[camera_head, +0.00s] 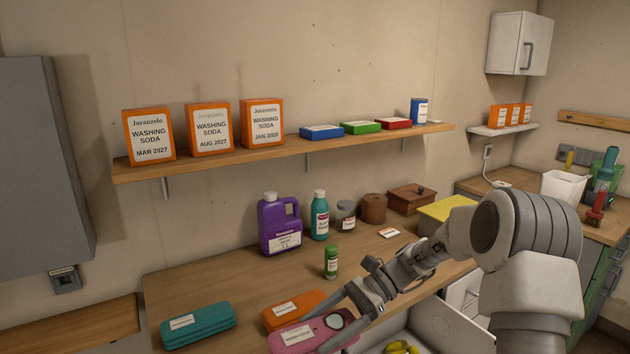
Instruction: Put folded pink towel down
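The folded pink towel (290,338) is at the bottom centre, with a white label and a dark oval mark on top. The frame's lower edge cuts it off. My gripper (338,320) is at its right end, with one finger on the far side and the other across the near side. The towel sits between the fingers, and the gripper looks shut on it. Whether its underside touches the counter is hidden. A folded orange towel (290,306) lies just behind it, and a folded teal towel (198,326) lies to the left on the wooden counter (220,285).
A green-capped small bottle (331,262), a purple jug (280,225) and a teal bottle (320,215) stand behind the towels. Bare counter lies between the teal and orange towels. An open white basin or drawer with yellow items (401,347) is right of my gripper.

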